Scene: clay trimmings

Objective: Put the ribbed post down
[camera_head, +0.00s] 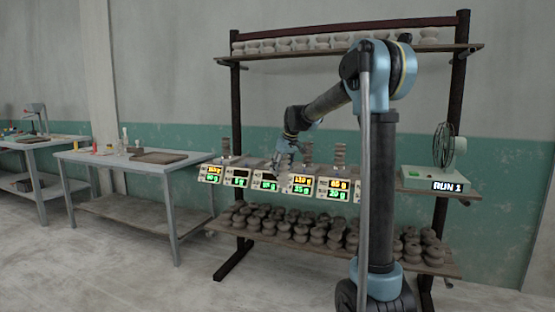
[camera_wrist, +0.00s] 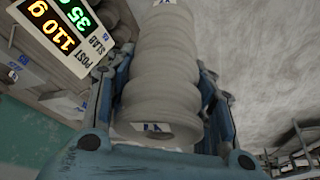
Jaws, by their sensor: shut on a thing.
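The ribbed post (camera_wrist: 165,65) is a pale grey, stacked-ring column with small blue-and-white labels. It fills the middle of the wrist view, between the blue fingers of my gripper (camera_wrist: 168,90). My gripper is shut on it. In the head view my gripper (camera_head: 284,162) is by the middle of the row of display panels, and the held post is hard to make out there. A panel reading 110 g and 35 g, marked POST and SLAB (camera_wrist: 70,30), is close to the held post at upper left in the wrist view. I cannot tell whether the post touches anything below.
Other ribbed posts stand behind the panels, at left (camera_head: 226,146) and right (camera_head: 340,157). The lower shelf (camera_head: 440,268) is crowded with grey clay pieces. A fan (camera_head: 444,146) stands at right over a RUN 1 display. A workbench (camera_head: 100,158) is at left.

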